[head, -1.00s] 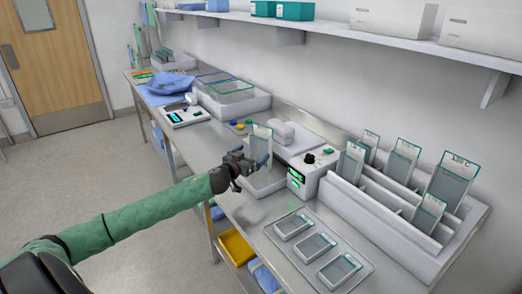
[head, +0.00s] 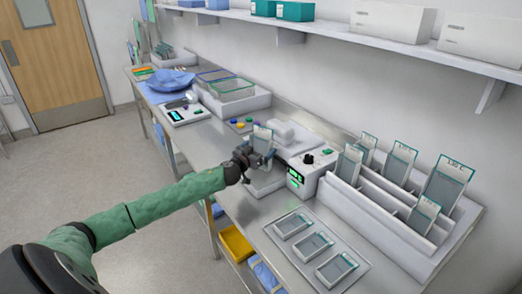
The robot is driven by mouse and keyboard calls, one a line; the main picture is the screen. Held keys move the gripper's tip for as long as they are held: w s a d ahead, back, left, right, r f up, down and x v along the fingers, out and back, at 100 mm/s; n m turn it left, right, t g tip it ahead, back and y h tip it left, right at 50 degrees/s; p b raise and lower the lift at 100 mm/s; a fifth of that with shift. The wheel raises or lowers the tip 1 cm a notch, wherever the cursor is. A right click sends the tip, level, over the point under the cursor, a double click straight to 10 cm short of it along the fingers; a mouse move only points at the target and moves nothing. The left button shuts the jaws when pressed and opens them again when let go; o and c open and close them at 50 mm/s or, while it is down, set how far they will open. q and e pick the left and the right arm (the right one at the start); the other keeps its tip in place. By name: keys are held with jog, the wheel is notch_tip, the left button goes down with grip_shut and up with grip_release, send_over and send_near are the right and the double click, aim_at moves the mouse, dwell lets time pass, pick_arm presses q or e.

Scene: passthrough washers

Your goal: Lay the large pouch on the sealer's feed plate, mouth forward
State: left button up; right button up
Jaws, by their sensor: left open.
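A clear pouch with a pale top edge (head: 263,135) stands roughly upright at my left gripper, above the sealer's feed plate (head: 266,187). My left gripper (head: 262,155) is open, with its fingers at the pouch's lower part; I cannot tell whether they touch it. The gripper hides part of the pouch, so I cannot tell whether it rests on the plate. The sealer (head: 300,174) is a white box with a black knob and green lights, right of the plate. A large pouch with a label (head: 449,186) stands in the rack at right. My right gripper is not in view.
The white rack (head: 385,222) holds several upright pouches. A tray (head: 290,245) with three flat pouches lies at the bench front. Coloured buttons (head: 240,123), a wire basket (head: 232,90) and a blue cloth (head: 168,83) lie farther along the bench. A shelf runs above.

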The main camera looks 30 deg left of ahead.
pick_arm(q)
jog(key=c, duration=0.9)
